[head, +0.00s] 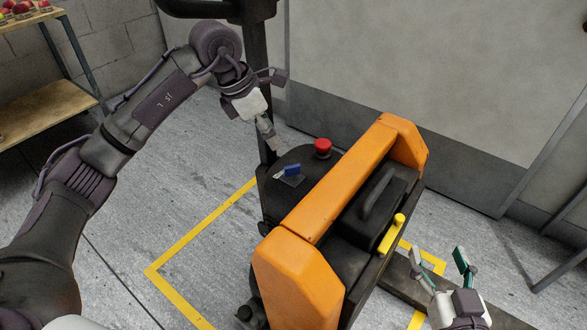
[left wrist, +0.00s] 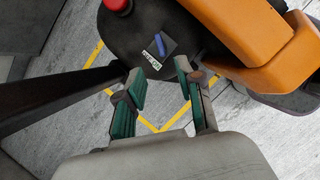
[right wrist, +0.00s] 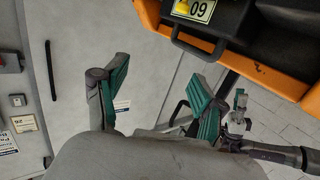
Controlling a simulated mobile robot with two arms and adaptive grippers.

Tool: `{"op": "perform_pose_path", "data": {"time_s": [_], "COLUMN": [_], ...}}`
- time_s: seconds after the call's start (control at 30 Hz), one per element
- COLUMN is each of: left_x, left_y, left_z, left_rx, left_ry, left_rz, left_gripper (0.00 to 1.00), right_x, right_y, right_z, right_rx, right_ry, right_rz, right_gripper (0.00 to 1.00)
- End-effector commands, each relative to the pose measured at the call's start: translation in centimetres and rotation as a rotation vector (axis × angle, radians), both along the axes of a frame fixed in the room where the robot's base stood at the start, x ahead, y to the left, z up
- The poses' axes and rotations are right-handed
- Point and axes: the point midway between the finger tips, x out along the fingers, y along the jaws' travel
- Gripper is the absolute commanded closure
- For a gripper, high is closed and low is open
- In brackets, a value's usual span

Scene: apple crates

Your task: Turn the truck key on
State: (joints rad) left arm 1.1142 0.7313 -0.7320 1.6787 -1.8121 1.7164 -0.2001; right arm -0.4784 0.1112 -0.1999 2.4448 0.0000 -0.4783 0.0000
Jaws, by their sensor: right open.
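The truck is orange and black (head: 315,205), in the middle of the head view. Its blue key (head: 292,170) sits on the black top panel beside a small label plate. My right gripper (head: 438,262) is open and empty, to the right of the truck.
A red button (head: 323,146) stands near the key. The dark tiller post (head: 256,85) rises beside my left gripper. A yellow handle (head: 392,234) is on the truck's right side. A shelf (head: 48,112) with red fruit stands far left. A large grey door (head: 420,70) is behind.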

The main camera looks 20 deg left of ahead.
Motion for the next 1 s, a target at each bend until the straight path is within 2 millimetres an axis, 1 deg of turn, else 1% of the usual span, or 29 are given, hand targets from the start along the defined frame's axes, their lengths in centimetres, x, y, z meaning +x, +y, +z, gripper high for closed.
{"op": "perform_pose_path", "data": {"time_s": [0.03,0.2,0.4,0.5,0.6,0.7,1.0], "left_x": [0.2,1.0,1.8,2.2,2.4,2.5,2.6], "left_y": [-0.4,-1.5,-2.7,-3.1,-3.4,-3.5,-3.6], "left_z": [-1.3,-4.7,-8.1,-9.2,-9.9,-10.3,-10.4], "left_rx": [-0.001,-0.004,-0.005,-0.004,-0.006,-0.005,-0.005], "left_ry": [0.004,0.005,0.004,0.002,0.003,0.002,0.001], "left_rz": [-0.001,0.0,-0.001,0.0,0.0,0.0,0.001], "left_gripper": [0.64,0.64,0.64,0.64,0.64,0.64,0.64], "right_x": [0.2,0.2,-0.9,-1.6,-2.1,-2.4,-2.6], "right_y": [0.2,0.8,1.1,1.1,1.1,1.0,1.0], "right_z": [0.7,4.3,8.2,9.6,10.5,11.0,11.3], "right_rx": [0.014,0.07,0.133,0.156,0.173,0.182,0.186], "right_ry": [-0.053,-0.267,-0.497,-0.583,-0.641,-0.674,-0.687], "right_rz": [0.004,0.017,0.031,0.035,0.038,0.039,0.04], "right_gripper": [0.3,0.3,0.3,0.3,0.3,0.3,0.3]}}
